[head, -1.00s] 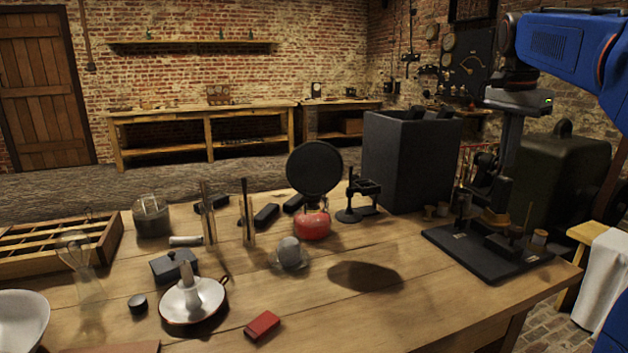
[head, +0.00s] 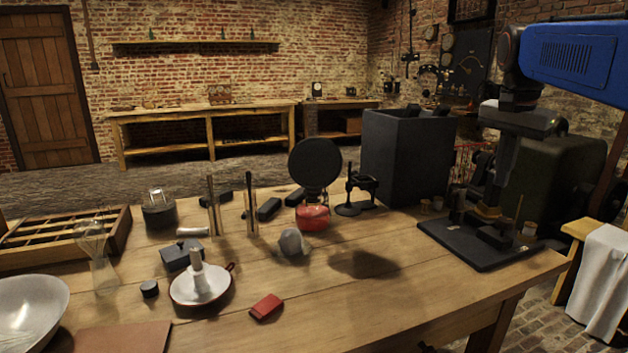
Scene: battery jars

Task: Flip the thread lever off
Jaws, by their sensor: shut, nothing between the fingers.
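A flat black board (head: 482,252) lies at the right end of the wooden table. On it stand a dark block (head: 495,236), a brass-coloured piece (head: 487,213), a thin upright rod (head: 517,210) and a small tan cylinder (head: 530,230). Small pale labels show on the board. I cannot tell which of these parts is the thread lever or how it is set. My gripper (head: 480,194) is shut and empty, low over the back of the board, close to the brass-coloured piece. Its dark fingers blend with the dark parts there, so touching or apart cannot be told.
A tall dark box (head: 405,158) stands left of the board, beside a black stand (head: 361,193). Several objects fill the table's left half, including a white dish (head: 200,287) and a red block (head: 266,307). The front right tabletop is clear. A draped stool (head: 600,262) stands at right.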

